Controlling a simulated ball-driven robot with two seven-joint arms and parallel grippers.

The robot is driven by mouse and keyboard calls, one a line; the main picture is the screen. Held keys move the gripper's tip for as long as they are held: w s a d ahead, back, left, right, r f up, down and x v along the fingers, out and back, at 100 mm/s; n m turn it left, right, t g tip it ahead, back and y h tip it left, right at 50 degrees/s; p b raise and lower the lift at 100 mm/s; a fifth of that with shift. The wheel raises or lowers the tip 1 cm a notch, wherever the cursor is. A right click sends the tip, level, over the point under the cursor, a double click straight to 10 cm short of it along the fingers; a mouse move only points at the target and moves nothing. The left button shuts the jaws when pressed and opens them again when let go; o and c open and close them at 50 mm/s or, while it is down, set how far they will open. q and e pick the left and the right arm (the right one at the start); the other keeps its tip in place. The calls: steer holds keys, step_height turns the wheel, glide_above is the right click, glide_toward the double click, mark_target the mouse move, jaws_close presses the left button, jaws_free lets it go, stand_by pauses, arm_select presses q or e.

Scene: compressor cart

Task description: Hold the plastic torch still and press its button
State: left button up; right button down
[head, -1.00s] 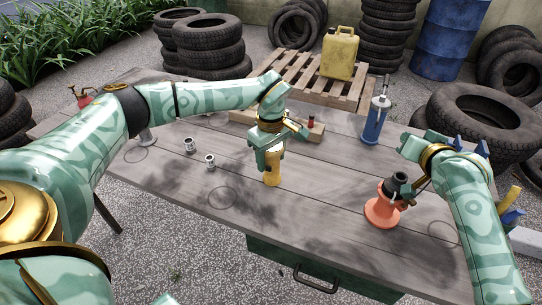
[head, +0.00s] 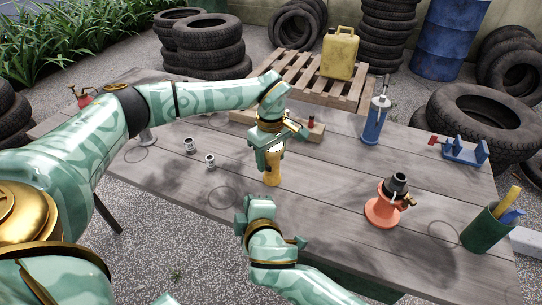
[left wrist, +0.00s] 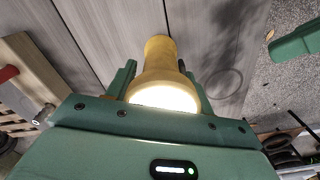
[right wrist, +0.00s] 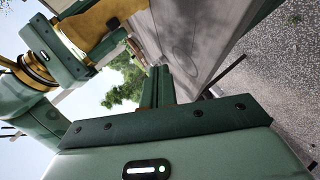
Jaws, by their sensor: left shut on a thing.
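I cannot make out the button.
A wooden block (head: 312,133) lies behind the torch.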

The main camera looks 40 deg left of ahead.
mark_target(268, 171)
steer(key=w, duration=0.2)
steer(key=w+a, duration=0.1)
steer(key=w, duration=0.2)
steer(key=w+a, duration=0.1)
steer(key=w, duration=0.2)
stand_by(1.9)
steer(key=shift+w, duration=0.4)
steer(key=shift+w, duration=0.1)
arm_select(q)
steer(key=shift+s+d+f, duration=0.1)
steer(key=shift+s+d, duration=0.05)
steer(key=shift+d, duration=0.05)
arm_select(e)
steer(key=shift+w, duration=0.8)
stand_by(0.4)
steer(key=shift+s+d, duration=0.25)
steer(key=shift+s, duration=0.7)
arm_select(q)
steer(key=shift+a, duration=0.1)
arm_select(e)
steer(key=shift+s, duration=0.2)
